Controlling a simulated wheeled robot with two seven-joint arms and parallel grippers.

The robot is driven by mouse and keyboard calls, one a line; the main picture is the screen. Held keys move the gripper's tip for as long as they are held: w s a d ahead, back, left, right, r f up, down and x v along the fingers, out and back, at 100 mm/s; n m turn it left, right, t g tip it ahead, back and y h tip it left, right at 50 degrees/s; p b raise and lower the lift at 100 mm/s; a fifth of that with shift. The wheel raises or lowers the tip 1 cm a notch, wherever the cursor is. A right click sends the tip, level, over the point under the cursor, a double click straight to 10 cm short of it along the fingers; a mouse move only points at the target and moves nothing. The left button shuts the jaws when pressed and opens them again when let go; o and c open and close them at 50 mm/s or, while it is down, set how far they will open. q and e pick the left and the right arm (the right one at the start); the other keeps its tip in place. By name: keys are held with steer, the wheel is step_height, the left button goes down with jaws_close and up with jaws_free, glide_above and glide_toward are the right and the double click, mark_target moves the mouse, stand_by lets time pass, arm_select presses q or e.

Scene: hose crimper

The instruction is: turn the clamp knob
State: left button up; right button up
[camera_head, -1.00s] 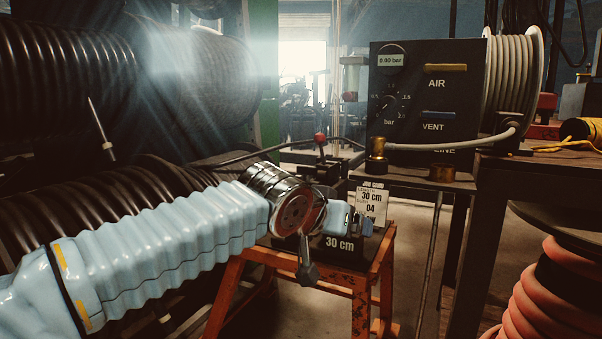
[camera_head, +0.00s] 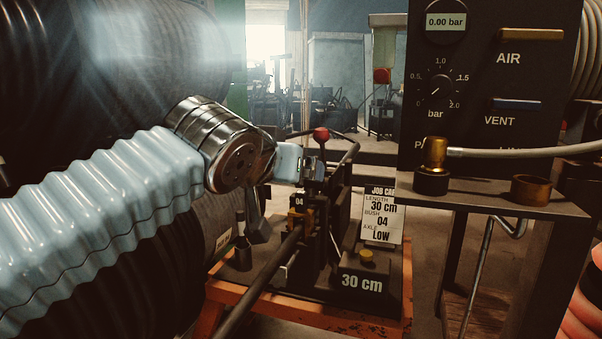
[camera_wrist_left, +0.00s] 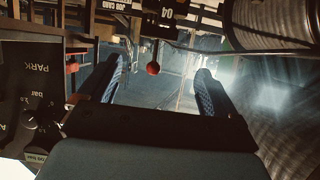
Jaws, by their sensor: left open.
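A red ball knob (camera_head: 321,134) tops a short upright on the dark hose fixture (camera_head: 340,215); I cannot tell whether it is the clamp knob. It also shows in the left wrist view (camera_wrist_left: 153,68), between the two spread fingers and beyond them. My left gripper (camera_head: 312,173) is at the fixture, just below and left of the red ball in the head view. It is open, with nothing seen between its fingers (camera_wrist_left: 158,86). A small brass-yellow knob (camera_head: 367,258) sits on the block marked 30 cm. My right gripper is not in view.
The fixture stands on an orange stand (camera_head: 330,308). A dark rod (camera_head: 262,280) runs toward me from it. A job card (camera_head: 383,215) stands behind. The air panel (camera_head: 485,75) and its shelf (camera_head: 500,198) are close on the right. Large black hose coils (camera_head: 120,240) fill the left.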

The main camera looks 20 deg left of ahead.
mark_target(309, 186)
arm_select(q)
steer(key=x, duration=1.1)
steer(key=shift+w+f, duration=0.2)
steer(key=shift+w, duration=0.1)
steer(key=c, duration=1.1)
steer(key=shift+o, duration=0.3)
steer(key=shift+p, duration=0.3)
